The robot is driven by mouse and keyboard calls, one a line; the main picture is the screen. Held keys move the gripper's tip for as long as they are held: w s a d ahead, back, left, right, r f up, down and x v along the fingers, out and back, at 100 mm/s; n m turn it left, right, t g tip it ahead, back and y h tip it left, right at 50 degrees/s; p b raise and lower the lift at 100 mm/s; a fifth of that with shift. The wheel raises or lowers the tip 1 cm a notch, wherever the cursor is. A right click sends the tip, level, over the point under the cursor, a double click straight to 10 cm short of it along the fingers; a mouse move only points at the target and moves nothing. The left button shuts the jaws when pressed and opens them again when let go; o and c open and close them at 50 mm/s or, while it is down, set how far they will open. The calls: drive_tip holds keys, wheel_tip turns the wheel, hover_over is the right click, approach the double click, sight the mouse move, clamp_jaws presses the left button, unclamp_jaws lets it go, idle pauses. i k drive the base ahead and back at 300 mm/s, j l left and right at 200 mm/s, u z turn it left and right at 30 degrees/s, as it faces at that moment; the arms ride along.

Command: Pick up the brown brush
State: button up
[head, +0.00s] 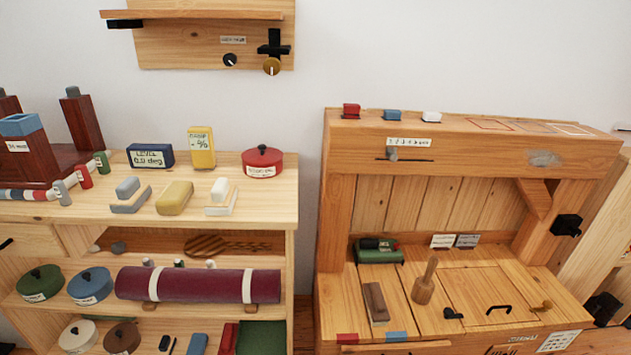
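A brown block-shaped brush (376,302) lies on the wooden work surface of the bench (347,318) at the right. Its top is dark brown and a paler layer shows along its lower edge. It stands left of a wooden mallet (423,287) and in front of a green case (378,252). Nothing touches or covers it as far as I can see. My gripper is not in view.
Red (347,339) and blue (396,336) patches mark the bench's front edge. A black handle (498,309) and a brass knob (542,306) sit to the right. A crowded shelf unit (270,208) stands left, with a maroon roll (198,284).

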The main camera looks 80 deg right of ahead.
sight(380, 317)
drive_tip(key=z, duration=0.45)
drive_tip(key=k+j+z, duration=0.1)
drive_tip(key=z, duration=1.15)
drive_tip(key=k+z, duration=0.1)
drive_tip(key=z, duration=0.75)
drive_tip(key=k+l, duration=0.05)
